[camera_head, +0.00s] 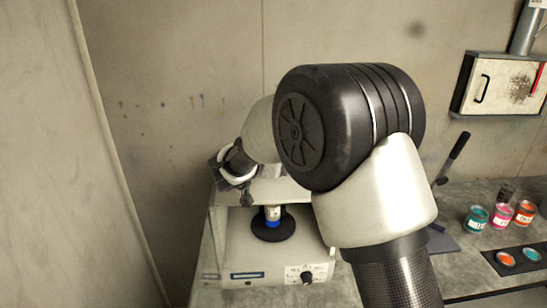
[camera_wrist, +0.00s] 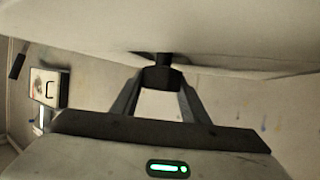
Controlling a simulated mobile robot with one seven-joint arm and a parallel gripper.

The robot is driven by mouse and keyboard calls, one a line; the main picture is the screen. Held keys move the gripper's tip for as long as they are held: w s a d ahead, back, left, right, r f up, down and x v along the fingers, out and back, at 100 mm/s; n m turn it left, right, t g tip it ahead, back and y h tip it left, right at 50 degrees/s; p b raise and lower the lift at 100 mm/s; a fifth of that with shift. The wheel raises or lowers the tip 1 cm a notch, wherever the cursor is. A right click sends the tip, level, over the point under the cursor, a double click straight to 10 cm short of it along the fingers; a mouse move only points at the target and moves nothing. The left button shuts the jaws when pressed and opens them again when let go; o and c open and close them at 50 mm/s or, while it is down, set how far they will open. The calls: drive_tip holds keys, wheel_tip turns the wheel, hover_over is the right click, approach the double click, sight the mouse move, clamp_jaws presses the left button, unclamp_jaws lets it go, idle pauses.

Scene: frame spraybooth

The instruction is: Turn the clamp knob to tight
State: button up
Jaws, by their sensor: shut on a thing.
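The clamp knob (camera_wrist: 162,77) is a small dark knob on a dark stem, in the middle of the wrist view. The two fingers of my gripper (camera_wrist: 160,88) close on it from both sides. In the head view my gripper (camera_head: 240,180) is at the upper left of a pale machine (camera_head: 245,268), by its top bar. The knob is mostly hidden there by the gripper and wrist. Under the bar, a small container with a blue band (camera_head: 273,216) stands on a black disc (camera_head: 272,232). I cannot tell how tight the knob is.
A dark control dial (camera_head: 307,277) is on the machine's front. To the right, several paint jars (camera_head: 501,215) and a black lever (camera_head: 455,155) stand on the grey bench. A wall box (camera_head: 492,82) hangs at the upper right. A pale panel (camera_head: 60,160) borders the left.

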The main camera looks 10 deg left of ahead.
drive_tip(key=o, duration=1.1)
drive_tip(key=v, duration=1.7)
drive_tip(key=shift+s+r+b, duration=0.15)
drive_tip(key=shift+r+b, duration=0.05)
drive_tip(key=shift+b, duration=0.1)
